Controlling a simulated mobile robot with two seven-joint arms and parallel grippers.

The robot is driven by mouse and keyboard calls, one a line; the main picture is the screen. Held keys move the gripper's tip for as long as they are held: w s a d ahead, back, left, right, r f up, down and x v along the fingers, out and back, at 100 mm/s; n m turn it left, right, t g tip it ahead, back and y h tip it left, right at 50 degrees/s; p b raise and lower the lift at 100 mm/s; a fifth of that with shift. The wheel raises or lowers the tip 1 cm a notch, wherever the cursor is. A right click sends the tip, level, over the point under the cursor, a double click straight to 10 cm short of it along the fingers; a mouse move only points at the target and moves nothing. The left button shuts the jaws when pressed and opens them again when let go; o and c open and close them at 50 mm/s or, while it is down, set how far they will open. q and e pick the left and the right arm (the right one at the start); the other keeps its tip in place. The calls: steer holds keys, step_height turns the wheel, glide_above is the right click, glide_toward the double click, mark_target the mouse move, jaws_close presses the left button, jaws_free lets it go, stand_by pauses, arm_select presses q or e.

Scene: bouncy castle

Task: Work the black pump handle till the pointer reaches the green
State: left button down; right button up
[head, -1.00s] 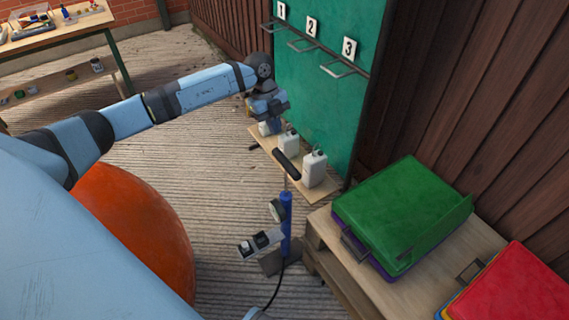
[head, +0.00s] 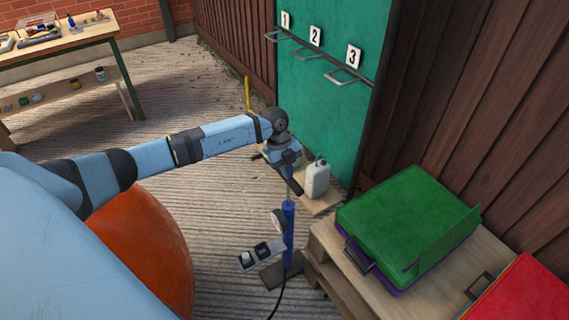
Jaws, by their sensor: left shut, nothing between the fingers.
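The pump stands upright with a blue barrel (head: 288,238) on a dark foot. Its black handle (head: 297,188) is above the barrel, on a thin rod; most of it is hidden behind my gripper. A round gauge (head: 279,221) sits on the barrel's left side; its pointer and any green zone are too small to read. My left gripper (head: 290,176) is shut and empty, right at the handle in the picture. I cannot tell whether it touches the handle. My right gripper is out of view.
A white bottle (head: 317,180) stands on a wooden board behind the pump. A grey box with black parts (head: 262,255) is left of the barrel. A pallet table (head: 325,244) with a green case (head: 405,215) is close on the right. An orange ball (head: 150,245) is left.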

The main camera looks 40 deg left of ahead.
arm_select(q)
steer(key=shift+w+f, duration=0.1)
steer(key=shift+f, duration=0.15)
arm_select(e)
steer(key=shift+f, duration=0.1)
arm_select(q)
steer(key=b, duration=0.1)
glide_above(287, 201)
step_height(287, 201, down, 7)
steer(key=shift+w+f, duration=0.1)
steer(key=shift+f, duration=0.1)
